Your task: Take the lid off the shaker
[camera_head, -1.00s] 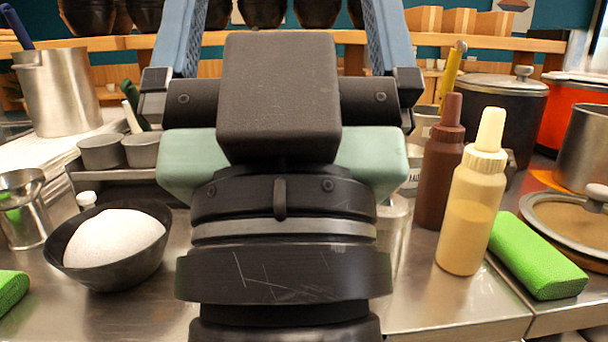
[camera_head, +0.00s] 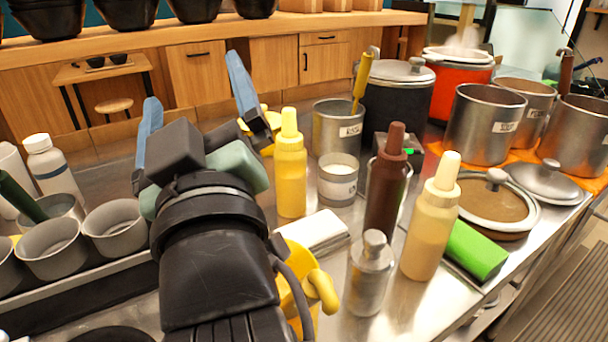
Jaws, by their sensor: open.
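The likely shaker (camera_head: 369,282) is a small silvery vessel with a rounded cap, standing upright on the metal counter at the front, right of my arm. Its lid (camera_head: 374,243) sits on top of it. My gripper (camera_head: 193,80) is up and to the left of the shaker, well apart from it. Its two blue fingers are spread wide with nothing visible between them.
A brown squeeze bottle (camera_head: 386,195) and a cream one (camera_head: 431,230) stand close behind and right of the shaker. A yellow bottle (camera_head: 290,175) stands behind a folded white cloth (camera_head: 315,230). Pots (camera_head: 484,125) fill the back right; metal cups (camera_head: 50,248) line the left.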

